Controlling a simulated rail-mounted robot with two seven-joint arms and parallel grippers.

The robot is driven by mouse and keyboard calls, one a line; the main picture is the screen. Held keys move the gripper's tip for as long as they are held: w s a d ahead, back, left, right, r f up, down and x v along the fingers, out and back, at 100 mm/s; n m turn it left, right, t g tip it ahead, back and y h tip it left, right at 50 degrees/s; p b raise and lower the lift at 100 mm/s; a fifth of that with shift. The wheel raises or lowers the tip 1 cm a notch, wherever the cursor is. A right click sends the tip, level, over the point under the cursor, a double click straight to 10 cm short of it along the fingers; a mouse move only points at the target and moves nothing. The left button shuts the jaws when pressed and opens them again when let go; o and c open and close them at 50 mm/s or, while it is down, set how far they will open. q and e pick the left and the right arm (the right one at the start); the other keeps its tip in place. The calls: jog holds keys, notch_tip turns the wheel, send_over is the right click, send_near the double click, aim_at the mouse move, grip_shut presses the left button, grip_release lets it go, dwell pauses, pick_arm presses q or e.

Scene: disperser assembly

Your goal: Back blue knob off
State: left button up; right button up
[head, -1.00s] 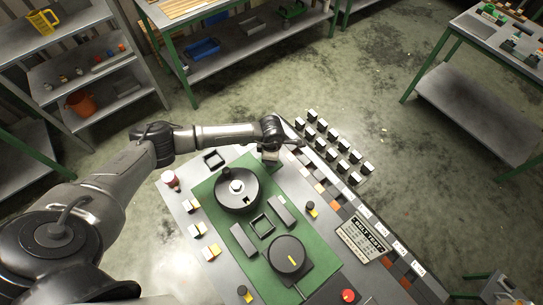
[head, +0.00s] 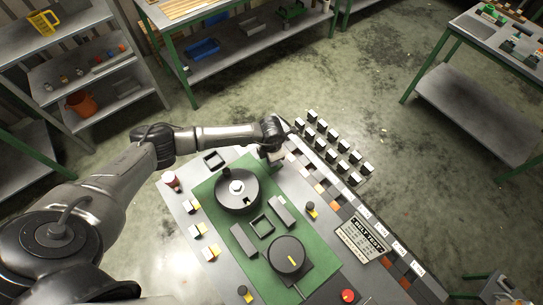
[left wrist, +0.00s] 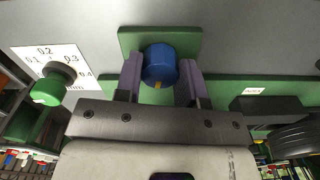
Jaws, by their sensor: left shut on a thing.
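The blue knob (left wrist: 160,66) sits on a green backing plate (left wrist: 130,40) in the left wrist view, with a small yellow mark low on its face. My left gripper (left wrist: 161,80) has its two purple fingers on either side of the knob, shut on it. In the head view my left gripper (head: 273,157) is at the far edge of the grey panel, and the blue knob is hidden behind it. My right gripper is in neither view.
A green knob (left wrist: 47,92) beside a white number scale (left wrist: 50,62) is left of the gripper. The panel also carries a black round dial (head: 286,254), a black spool (head: 237,190), and a red button (head: 347,296). White-topped blocks (head: 340,146) stand beyond the panel.

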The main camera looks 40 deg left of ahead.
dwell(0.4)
pick_arm(q)
jog(key=o, duration=0.9)
notch_tip(320, 180, up, 14)
jog(key=shift+f+b, duration=0.1)
jog(key=shift+b, duration=0.55)
